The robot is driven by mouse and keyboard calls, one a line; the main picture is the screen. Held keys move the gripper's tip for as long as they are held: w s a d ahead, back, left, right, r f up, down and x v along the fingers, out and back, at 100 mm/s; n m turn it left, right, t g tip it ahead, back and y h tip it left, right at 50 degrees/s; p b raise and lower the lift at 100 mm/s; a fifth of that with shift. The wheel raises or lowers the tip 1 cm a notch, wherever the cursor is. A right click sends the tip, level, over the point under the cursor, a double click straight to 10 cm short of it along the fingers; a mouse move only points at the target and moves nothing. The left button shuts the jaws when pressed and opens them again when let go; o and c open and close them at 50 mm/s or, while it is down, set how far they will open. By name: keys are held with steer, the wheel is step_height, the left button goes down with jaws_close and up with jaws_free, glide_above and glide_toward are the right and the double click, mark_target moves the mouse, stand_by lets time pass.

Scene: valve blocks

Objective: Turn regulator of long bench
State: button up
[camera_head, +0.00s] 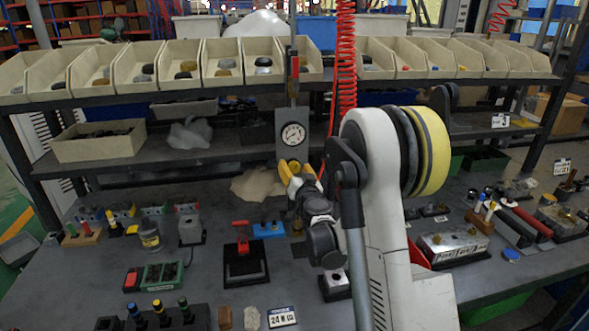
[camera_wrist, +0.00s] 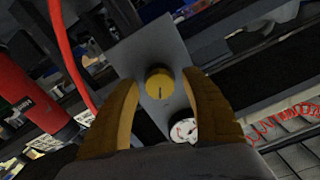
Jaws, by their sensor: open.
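The regulator is a grey upright panel (camera_head: 290,120) with a round white gauge (camera_head: 294,134), standing at the middle of the long bench (camera_head: 215,215). In the wrist view the panel (camera_wrist: 140,50) carries a round yellow knob (camera_wrist: 159,83) and the gauge (camera_wrist: 183,130). My gripper (camera_head: 297,168) has yellow fingers and is at the panel, just below the gauge in the head view, where it hides the knob. In the wrist view my gripper (camera_wrist: 159,78) is open, with a fingertip on each side of the knob. I cannot tell whether they touch it.
A red coiled hose (camera_head: 345,70) hangs just right of the panel. A shelf row of beige bins (camera_head: 210,65) runs behind it. A black stand with a red clamp (camera_head: 243,255) and several small blocks stand on the bench below. A red cylinder (camera_wrist: 30,95) is at left in the wrist view.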

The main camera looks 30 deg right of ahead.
jaws_close()
steer(key=shift+m, duration=0.3)
steer(key=m+b, duration=0.1)
steer(key=m, duration=0.4)
steer(key=shift+f, duration=0.1)
steer(key=m+b, duration=0.1)
steer(key=m, duration=1)
steer(key=shift+m+b, duration=0.3)
steer(key=m, duration=0.5)
steer(key=shift+m, duration=0.3)
